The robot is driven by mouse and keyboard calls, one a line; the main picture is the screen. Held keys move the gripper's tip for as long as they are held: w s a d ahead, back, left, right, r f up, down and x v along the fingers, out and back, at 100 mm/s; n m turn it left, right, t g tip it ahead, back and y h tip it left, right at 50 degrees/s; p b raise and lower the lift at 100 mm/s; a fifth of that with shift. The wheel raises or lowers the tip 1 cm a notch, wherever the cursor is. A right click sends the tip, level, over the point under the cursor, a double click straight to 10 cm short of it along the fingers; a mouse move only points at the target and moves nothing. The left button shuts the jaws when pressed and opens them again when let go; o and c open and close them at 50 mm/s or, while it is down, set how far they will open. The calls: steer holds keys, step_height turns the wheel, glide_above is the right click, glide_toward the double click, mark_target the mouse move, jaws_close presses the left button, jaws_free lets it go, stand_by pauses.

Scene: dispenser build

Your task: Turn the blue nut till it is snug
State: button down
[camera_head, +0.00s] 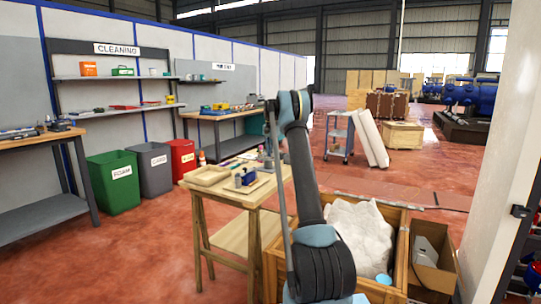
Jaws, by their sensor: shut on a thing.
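A small wooden workbench (226,197) stands in the middle of the head view. A small blue and dark assembly (246,178) sits on its top, near the right side. The blue nut is too small to make out. My arm rises from the bottom centre, bends at the top, and a thin link comes down on its left, close to the right edge of the bench. My gripper is not clear at this size; it seems to be behind or among the arm links, and its fingers and anything between them cannot be made out.
A shallow wooden tray (206,176) lies on the bench's left. Right of it stands an open wooden crate (397,242) with white wrapping, beside a cardboard box (433,268). Green (113,183), grey (150,168) and red bins (181,158) stand behind left. Floor in front left is clear.

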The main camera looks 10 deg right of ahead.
steer(key=shift+w+a, duration=0.1)
steer(key=shift+a, duration=0.1)
steer(key=c, duration=1.6)
jaws_free()
steer(key=shift+r, duration=5.95)
steer(key=shift+r, duration=0.1)
